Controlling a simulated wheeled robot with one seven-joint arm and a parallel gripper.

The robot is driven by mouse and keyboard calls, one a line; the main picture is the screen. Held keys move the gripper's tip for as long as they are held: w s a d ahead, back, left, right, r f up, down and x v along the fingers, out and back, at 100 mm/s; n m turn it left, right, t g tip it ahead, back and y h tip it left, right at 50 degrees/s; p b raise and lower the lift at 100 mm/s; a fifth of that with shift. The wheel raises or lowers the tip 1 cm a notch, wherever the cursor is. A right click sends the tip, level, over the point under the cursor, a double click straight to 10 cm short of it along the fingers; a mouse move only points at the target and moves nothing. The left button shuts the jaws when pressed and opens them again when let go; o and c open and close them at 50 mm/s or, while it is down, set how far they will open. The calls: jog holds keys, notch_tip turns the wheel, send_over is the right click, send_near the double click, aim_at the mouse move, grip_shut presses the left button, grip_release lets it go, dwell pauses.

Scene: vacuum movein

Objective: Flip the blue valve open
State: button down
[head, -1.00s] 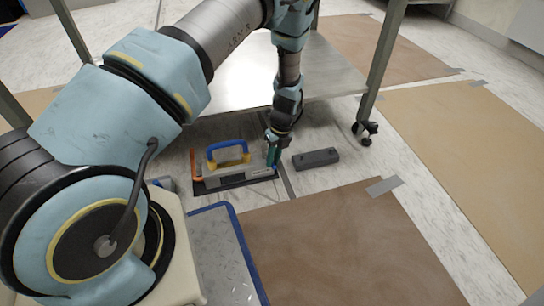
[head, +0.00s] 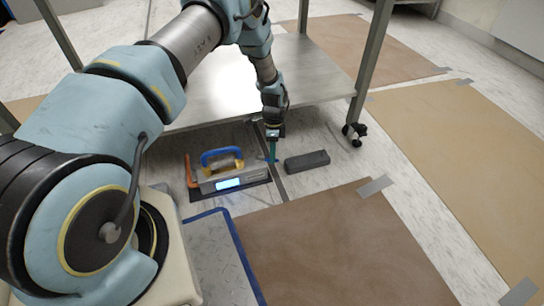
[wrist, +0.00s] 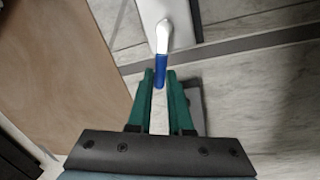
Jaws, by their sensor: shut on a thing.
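The vacuum device lies on the floor in the head view, with a grey body (head: 240,179), a blue carrying handle (head: 221,154), an orange part at its left end and a lit display (head: 228,183). The blue valve (wrist: 160,70) is the blue tip of a white lever in the wrist view. My gripper (wrist: 160,80) has green fingers on either side of this blue tip and is shut on it. In the head view my gripper (head: 272,148) points down at the device's right end; the valve is small and partly hidden there.
A dark grey block (head: 307,160) lies on the floor just right of my gripper. A metal table (head: 310,70) stands behind, with a wheeled leg to the right. Brown floor sheets (head: 330,240) and a blue-edged metal plate (head: 215,255) lie in front.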

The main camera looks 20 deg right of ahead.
jog(key=shift+w+d+n+h, duration=0.2)
jog(key=shift+w+n, duration=0.35)
jog(key=shift+n, duration=0.55)
jog(key=shift+w+d+n+h, duration=0.15)
jog(key=shift+w+n, duration=0.35)
jog(key=shift+n, duration=0.6)
jog(key=shift+a, duration=0.1)
jog(key=c, duration=0.8)
grip_release()
jog(key=shift+c, duration=0.2)
jog(key=shift+r, duration=0.1)
notch_tip(320, 180, up, 10)
jog(key=w+p, duration=0.2)
jog(key=p, duration=0.2)
jog(key=shift+r, duration=0.2)
jog(key=shift+w, duration=0.1)
